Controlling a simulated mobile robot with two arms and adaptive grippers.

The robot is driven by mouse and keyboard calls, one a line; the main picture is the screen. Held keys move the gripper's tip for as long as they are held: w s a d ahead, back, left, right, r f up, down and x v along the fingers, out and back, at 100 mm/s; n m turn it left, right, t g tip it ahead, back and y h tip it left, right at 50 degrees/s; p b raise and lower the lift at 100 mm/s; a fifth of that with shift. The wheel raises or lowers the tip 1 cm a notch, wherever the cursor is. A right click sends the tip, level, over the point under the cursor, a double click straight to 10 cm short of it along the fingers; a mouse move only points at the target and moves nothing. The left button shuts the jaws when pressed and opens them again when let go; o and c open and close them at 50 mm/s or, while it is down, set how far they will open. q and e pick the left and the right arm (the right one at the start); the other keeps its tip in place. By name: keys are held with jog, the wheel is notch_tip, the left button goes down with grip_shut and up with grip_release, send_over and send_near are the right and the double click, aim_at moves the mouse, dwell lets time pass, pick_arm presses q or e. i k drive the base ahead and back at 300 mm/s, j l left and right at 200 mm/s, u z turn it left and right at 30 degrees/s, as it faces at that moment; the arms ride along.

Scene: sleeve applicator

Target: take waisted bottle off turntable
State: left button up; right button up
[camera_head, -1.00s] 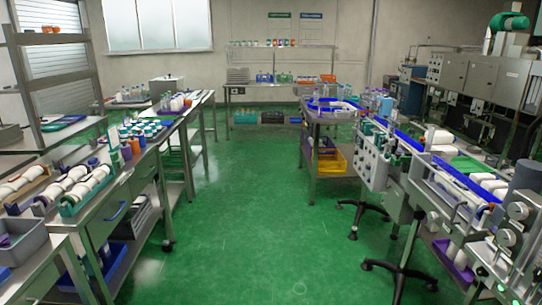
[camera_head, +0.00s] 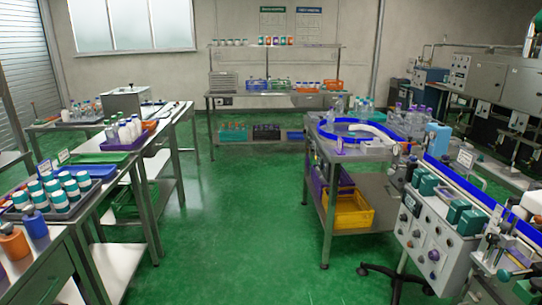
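The likely turntable (camera_head: 345,128), a round surface with a blue rim, sits on a steel cart right of centre in the head view. Several small clear and purple-tinted bottles (camera_head: 405,118) stand at its right side. A few bottles (camera_head: 366,106) stand at its back edge. They are too small to tell which one is waisted. Neither of my grippers shows in the view.
A green floor aisle (camera_head: 240,235) runs clear ahead. Benches with a tray of white-and-teal bottles (camera_head: 60,192) line the left. A conveyor machine (camera_head: 445,225) stands at right. A shelf bench (camera_head: 270,95) stands at the back.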

aim_at(330, 116)
jog(key=i, duration=2.5)
jog(key=i+j+z, duration=0.1)
jog(key=i+z, duration=0.3)
jog(key=i, duration=0.15)
jog(key=i+j+z, duration=0.3)
jog(key=i+z, duration=0.15)
jog(key=i+j+z, duration=0.4)
jog(key=i+j, duration=0.1)
jog(key=i, duration=0.1)
